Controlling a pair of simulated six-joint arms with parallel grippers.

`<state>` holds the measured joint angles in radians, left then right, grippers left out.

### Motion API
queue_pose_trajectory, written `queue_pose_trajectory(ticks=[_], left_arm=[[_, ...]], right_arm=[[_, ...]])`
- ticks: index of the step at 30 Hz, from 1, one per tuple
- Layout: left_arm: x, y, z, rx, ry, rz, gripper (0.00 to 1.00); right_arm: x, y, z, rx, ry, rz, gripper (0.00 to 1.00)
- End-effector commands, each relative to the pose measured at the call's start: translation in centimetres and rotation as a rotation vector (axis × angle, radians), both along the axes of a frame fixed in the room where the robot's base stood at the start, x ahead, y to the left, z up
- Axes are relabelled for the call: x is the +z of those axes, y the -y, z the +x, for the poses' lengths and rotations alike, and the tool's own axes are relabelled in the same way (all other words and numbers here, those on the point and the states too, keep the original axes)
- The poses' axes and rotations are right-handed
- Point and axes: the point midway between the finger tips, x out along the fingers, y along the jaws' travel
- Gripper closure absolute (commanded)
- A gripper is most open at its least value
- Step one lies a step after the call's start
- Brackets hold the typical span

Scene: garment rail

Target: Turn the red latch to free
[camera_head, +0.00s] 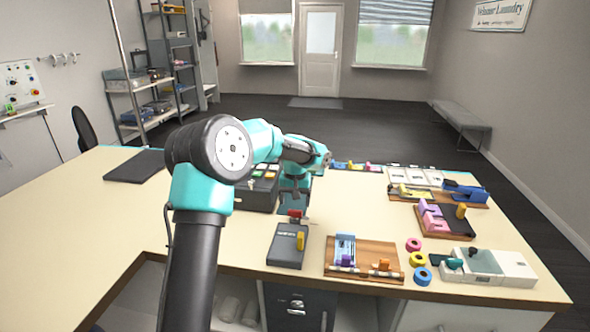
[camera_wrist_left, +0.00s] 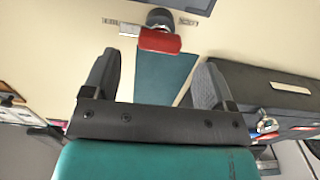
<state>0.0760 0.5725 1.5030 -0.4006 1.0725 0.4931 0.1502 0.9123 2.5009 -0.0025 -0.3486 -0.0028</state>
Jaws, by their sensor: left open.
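The red latch (camera_head: 295,213) is a small red bar just behind a dark grey box with a yellow handle (camera_head: 300,241). In the left wrist view the red latch (camera_wrist_left: 160,41) lies crosswise beside a round dark knob (camera_wrist_left: 160,18), with small labels on either side. My left gripper (camera_head: 293,196) is above the table close to the latch, partly hidden by its own arm. In the left wrist view my left gripper (camera_wrist_left: 156,66) is open, its two fingers apart and nothing held between them. The latch appears beyond the fingertips, roughly centred between them.
A dark case (camera_head: 257,194) stands close to the left gripper, and it shows beside the right-hand finger in the left wrist view (camera_wrist_left: 275,92). A wooden board with clips (camera_head: 362,260), coloured rings (camera_head: 417,259) and a grey tray (camera_head: 478,262) lie to the right. The table's left part is mostly clear.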

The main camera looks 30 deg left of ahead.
Motion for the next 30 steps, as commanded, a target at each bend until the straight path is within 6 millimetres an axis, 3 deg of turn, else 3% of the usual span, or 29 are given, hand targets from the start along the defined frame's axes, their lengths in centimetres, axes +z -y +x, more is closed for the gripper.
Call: queue_pose_trajectory(ticks=[12,18,23,30], left_arm=[[8.2,0.0,0.0,0.001,0.003,0.000,0.21],[11.4,0.0,0.0,0.002,0.002,-0.001,0.21],[12.7,0.0,0.0,0.002,-0.001,-0.001,0.21],[12.9,0.0,0.0,0.001,-0.002,-0.001,0.21]], right_arm=[[0.0,0.0,0.0,0.000,0.000,0.000,0.57],[0.0,0.0,0.0,0.000,0.000,0.000,0.57],[0.0,0.0,0.0,0.000,0.000,0.000,0.57],[0.0,0.0,0.0,0.000,0.000,0.000,0.57]])
